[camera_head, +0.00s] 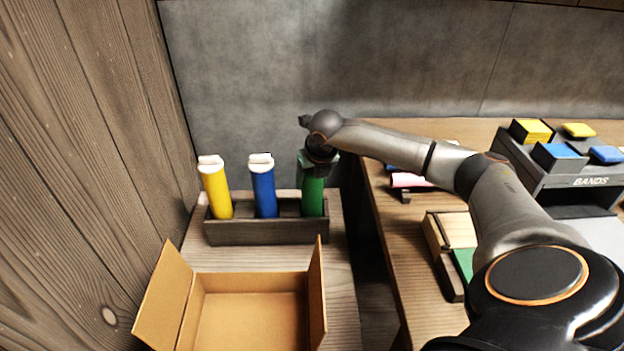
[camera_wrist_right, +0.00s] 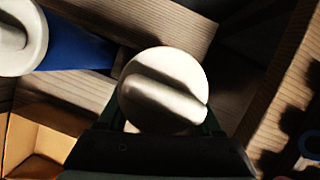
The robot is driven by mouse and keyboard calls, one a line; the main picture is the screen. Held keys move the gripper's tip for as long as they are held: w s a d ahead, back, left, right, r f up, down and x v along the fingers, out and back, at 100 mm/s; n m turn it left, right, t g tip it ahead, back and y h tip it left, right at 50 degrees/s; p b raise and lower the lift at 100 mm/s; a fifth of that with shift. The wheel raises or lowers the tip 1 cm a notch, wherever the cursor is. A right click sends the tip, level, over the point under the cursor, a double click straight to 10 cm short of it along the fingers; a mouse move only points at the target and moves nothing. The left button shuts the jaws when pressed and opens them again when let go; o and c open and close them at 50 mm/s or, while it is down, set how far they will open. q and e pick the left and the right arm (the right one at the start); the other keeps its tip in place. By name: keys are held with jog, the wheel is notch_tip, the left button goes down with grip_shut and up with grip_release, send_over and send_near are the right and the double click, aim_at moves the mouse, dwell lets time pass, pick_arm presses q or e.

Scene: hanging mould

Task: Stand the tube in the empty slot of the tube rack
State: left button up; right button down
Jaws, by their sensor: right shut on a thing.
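A dark wooden tube rack (camera_head: 265,231) stands on the left table in the head view. A yellow tube (camera_head: 216,190) and a blue tube (camera_head: 264,190) with white caps stand in its left and middle slots. A green tube (camera_head: 312,195) is upright at the right slot, its lower end hidden behind the rack's front wall. My right gripper (camera_head: 318,168) is shut on the green tube near its top. In the right wrist view the tube's white cap (camera_wrist_right: 163,90) shows between the fingers, with the blue tube (camera_wrist_right: 75,52) beside it. My left gripper is not in view.
An open cardboard box (camera_head: 250,283) stands in front of the rack. A wooden wall (camera_head: 80,150) is close on the left. The right table (camera_head: 395,255) holds a bands stand (camera_head: 575,180) and several coloured blocks, beyond a gap between the tables.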

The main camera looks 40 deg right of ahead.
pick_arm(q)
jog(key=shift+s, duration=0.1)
pick_arm(e)
jog(key=shift+s+a+f, duration=0.1)
jog(key=shift+s+f, duration=0.05)
jog(key=shift+f, duration=0.2)
jog(key=shift+c, duration=2.1)
grip_release()
jog(key=shift+f, duration=0.1)
jog(key=shift+o, duration=0.7)
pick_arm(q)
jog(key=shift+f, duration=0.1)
pick_arm(e)
jog(key=shift+o, duration=1.4)
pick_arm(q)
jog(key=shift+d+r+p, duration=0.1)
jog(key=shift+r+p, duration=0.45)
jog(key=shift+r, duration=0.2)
pick_arm(e)
jog(key=v, duration=1.2)
jog(key=shift+r, duration=0.35)
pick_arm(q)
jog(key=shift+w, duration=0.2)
